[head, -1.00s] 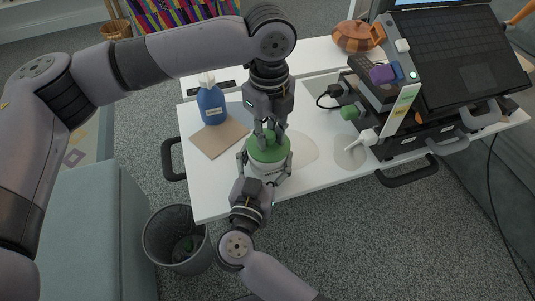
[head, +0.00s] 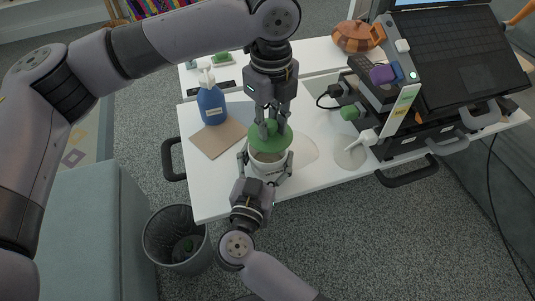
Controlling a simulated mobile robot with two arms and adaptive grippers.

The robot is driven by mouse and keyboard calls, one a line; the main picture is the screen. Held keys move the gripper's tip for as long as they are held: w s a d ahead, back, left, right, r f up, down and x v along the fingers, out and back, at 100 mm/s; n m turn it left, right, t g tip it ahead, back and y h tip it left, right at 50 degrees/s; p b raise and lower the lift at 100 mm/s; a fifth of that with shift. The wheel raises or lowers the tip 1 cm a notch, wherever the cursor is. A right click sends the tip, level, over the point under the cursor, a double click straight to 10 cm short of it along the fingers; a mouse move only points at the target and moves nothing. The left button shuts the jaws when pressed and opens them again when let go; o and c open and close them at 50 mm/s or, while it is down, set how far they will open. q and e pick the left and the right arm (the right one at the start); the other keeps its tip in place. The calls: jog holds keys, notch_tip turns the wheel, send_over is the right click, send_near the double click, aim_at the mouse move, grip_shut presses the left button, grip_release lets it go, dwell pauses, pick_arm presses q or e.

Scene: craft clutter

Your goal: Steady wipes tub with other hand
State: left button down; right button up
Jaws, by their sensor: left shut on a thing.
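The white wipes tub (head: 268,171) stands upright near the front edge of the white cart top. Its green lid (head: 271,140) is raised and slightly tilted above the tub, so the open top shows under it. My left gripper (head: 270,130) comes down from above and is shut on the lid's raised middle. My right gripper (head: 266,165) reaches in from the front with one finger along each side of the tub and appears shut on it. The hand hides the tub's lower front.
A blue spray bottle (head: 211,105) and a brown board (head: 217,138) are to the left. A black device with a screen (head: 460,75) and a white glue-type bottle (head: 366,138) are to the right. A waste bin (head: 176,240) stands on the floor below.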

jog(key=shift+f, duration=0.2)
pick_arm(q)
jog(key=d+r, duration=0.3)
jog(key=d, duration=0.4)
jog(key=shift+w+d+r, duration=0.35)
jog(key=shift+r, duration=0.05)
pick_arm(e)
jog(key=o, duration=1.1)
jog(key=shift+c, duration=0.2)
jog(key=o, duration=0.5)
jog(key=shift+r, duration=0.1)
jog(key=shift+c, duration=0.2)
jog(key=v, duration=1.2)
